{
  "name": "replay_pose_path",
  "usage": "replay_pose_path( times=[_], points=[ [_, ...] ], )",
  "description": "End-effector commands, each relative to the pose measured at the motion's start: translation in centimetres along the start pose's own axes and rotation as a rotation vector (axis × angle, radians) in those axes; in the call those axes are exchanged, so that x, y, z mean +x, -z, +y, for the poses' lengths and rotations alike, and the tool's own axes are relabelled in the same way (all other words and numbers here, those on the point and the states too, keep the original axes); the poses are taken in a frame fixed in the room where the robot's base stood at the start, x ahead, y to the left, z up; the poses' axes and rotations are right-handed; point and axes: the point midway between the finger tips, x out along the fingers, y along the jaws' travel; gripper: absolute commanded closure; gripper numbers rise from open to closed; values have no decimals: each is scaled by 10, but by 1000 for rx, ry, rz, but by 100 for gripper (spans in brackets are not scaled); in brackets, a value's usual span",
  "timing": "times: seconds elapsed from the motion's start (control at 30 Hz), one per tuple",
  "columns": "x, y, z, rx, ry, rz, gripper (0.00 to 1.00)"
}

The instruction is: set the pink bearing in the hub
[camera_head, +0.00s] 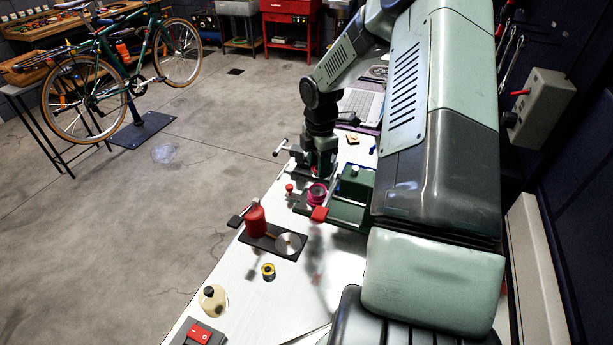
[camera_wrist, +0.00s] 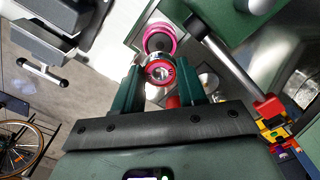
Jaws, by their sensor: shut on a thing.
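The pink bearing (camera_wrist: 160,72), a red-pink ring with a silver centre, is between the two green fingertips of my gripper (camera_wrist: 161,80) in the wrist view. My gripper is shut on it. A magenta ring-shaped part, which looks like the hub (camera_wrist: 158,38), sits just beyond the bearing in that view, with a dark grey middle. In the head view the hub (camera_head: 317,194) is on the green fixture, just below and in front of my gripper (camera_head: 320,173). The held bearing is hard to make out there. I cannot tell whether bearing and hub touch.
The green fixture (camera_head: 345,212) has a red-ended lever (camera_head: 319,214) beside the hub. A red bottle (camera_head: 255,218) stands on a dark tray, with a yellow roll (camera_head: 268,271) nearer. The white bench top (camera_head: 225,268) is partly clear.

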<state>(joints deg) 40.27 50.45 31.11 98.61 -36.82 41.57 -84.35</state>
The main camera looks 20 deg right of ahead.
Motion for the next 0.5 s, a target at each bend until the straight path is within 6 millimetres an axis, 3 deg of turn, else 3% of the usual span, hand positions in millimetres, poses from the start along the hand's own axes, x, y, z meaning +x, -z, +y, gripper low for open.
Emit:
replay_pose_path(
  times=[0.5],
  points=[
    [47, 0, 0, -1, 0, 0, 96]
  ],
)
